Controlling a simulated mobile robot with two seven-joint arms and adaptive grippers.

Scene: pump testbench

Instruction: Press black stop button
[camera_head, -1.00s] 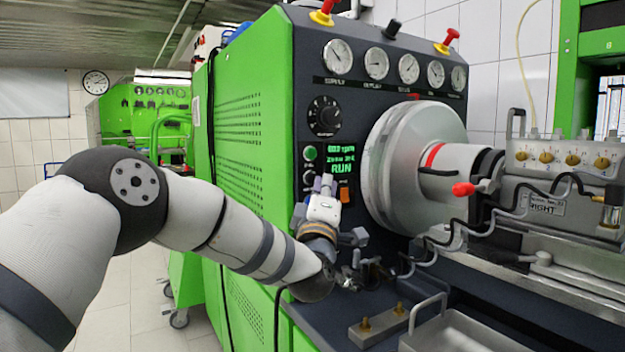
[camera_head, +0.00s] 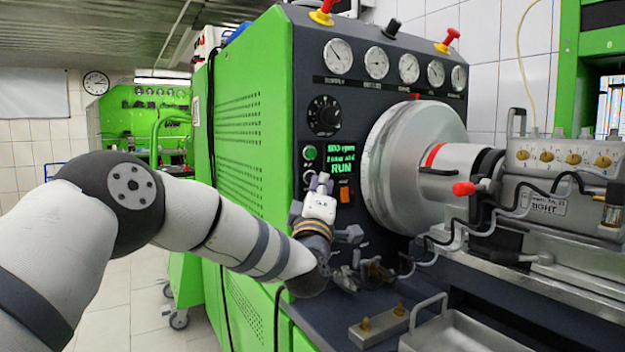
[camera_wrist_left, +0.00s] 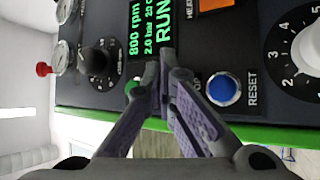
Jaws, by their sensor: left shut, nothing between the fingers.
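The black stop button (camera_head: 308,178) shows partly in the head view, below the green button (camera_head: 309,152) on the dark front panel. My left gripper (camera_head: 321,179) is shut and empty, its fingertips close beside the stop button at the panel. In the left wrist view my left gripper (camera_wrist_left: 166,62) is shut in front of the panel, between the green button (camera_wrist_left: 131,88) and the blue reset button (camera_wrist_left: 223,90). Its fingers hide the stop button and part of its label there. Contact cannot be told. My right gripper is not in view.
The lit display (camera_head: 342,159) reads RUN. An orange switch (camera_head: 345,192) sits just right of the fingers. A large metal disc (camera_head: 395,165) juts out to the right. Cables and fittings (camera_head: 365,275) lie on the ledge below.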

